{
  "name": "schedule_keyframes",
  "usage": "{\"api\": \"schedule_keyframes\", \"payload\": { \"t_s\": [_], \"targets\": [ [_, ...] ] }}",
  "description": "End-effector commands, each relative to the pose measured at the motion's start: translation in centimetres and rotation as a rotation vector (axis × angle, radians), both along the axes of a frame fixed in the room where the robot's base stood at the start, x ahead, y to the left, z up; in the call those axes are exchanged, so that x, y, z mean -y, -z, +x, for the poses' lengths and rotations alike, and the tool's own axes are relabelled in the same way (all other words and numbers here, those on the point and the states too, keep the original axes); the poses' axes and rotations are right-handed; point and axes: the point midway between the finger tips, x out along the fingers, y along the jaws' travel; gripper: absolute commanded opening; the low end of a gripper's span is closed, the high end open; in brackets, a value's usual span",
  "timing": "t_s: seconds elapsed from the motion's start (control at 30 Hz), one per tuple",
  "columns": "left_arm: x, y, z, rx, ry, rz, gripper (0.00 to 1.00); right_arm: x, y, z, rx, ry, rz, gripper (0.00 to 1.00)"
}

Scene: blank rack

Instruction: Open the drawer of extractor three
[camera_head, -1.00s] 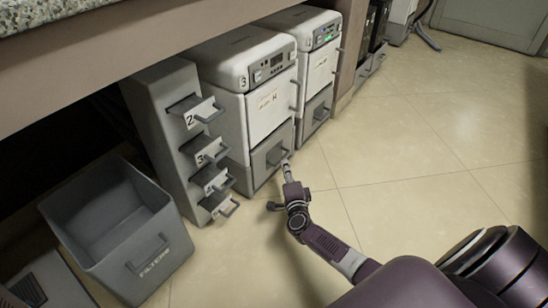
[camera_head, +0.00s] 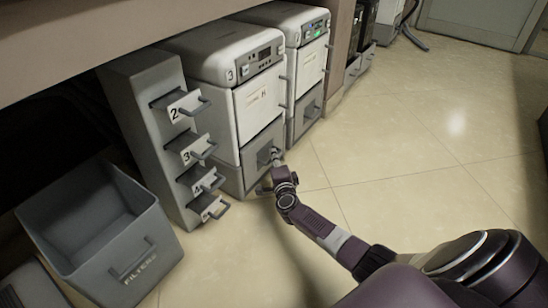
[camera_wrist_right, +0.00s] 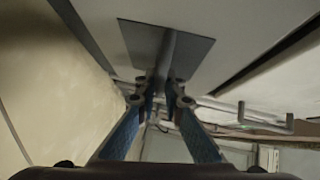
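Extractor three (camera_head: 262,100) is the white and grey cabinet with a "3" on its upper left corner. Its drawer (camera_head: 255,157) is the low grey front, and it looks closed. My right gripper (camera_head: 276,155) is at the drawer's handle, near the right side of the drawer front. In the right wrist view the fingers (camera_wrist_right: 162,98) stand on either side of the dark handle bar (camera_wrist_right: 168,52), with a narrow gap. Whether they press on it cannot be told. The gripper hides most of the handle in the head view. My left gripper is not in view.
A similar extractor (camera_head: 307,70) stands just behind to the right. A grey rack with numbered handles (camera_head: 150,130) stands on the left, and a grey bin marked "FILTERS" (camera_head: 135,262) is in front of it. The tiled floor (camera_head: 420,150) to the right is clear.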

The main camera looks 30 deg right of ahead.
Motion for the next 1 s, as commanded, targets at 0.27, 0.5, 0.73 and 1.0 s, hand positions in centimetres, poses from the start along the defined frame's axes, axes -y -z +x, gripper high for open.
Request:
{"api": "schedule_keyframes", "payload": {
  "t_s": [0.27, 0.5, 0.73, 1.0],
  "targets": [
    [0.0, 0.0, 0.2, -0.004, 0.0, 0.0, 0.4, 0.0, 0.0, 0.0, 0.0, 0.0, 0.0, 0.0],
    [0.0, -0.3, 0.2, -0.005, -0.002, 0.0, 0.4, 0.2, 0.0, -0.6, -0.003, -0.001, -0.001, 0.0],
    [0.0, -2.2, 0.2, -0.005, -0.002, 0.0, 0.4, 1.7, -0.1, -4.5, -0.009, 0.0, -0.003, 0.0],
    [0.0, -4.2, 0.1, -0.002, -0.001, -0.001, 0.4, 4.8, 0.0, -12.0, -0.009, -0.001, -0.003, 0.0]
  ]
}}
